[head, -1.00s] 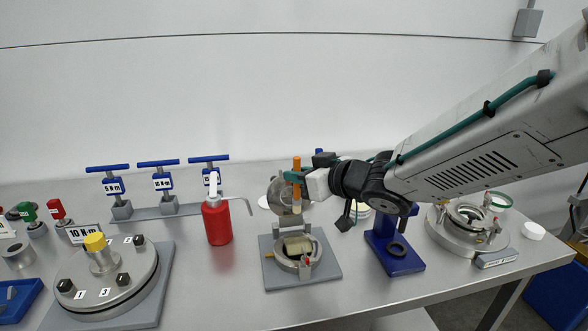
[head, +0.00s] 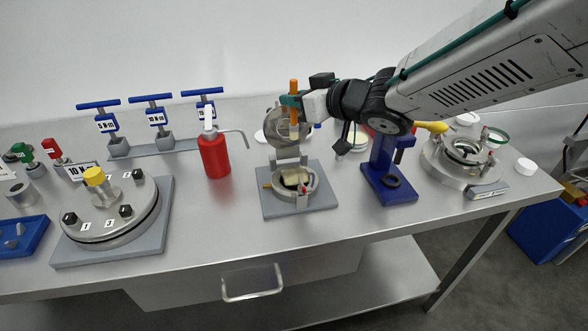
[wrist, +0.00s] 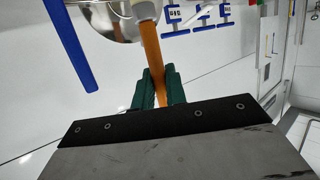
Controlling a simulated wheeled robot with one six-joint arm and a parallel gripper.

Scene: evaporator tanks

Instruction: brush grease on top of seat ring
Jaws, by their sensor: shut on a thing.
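My gripper (head: 291,101) is shut on an upright brush with an orange handle (head: 294,88). In the wrist view the handle (wrist: 153,55) runs between the green fingertips (wrist: 157,88) towards a pale and shiny part at the top edge. The brush is in front of a round metal lid (head: 277,133), which stands open behind a round metal seat ring (head: 314,187) on a grey plate (head: 328,205). A cream-coloured piece (head: 295,178) shows inside the ring; I cannot tell what it is. The gripper is above the ring, apart from it.
A red bottle (head: 215,157) with a bent spout stands left of the plate. A blue stand (head: 388,184) and another round metal fitting (head: 450,170) are on the right. A bolted flange (head: 110,222) lies at left. The bench front is mostly clear.

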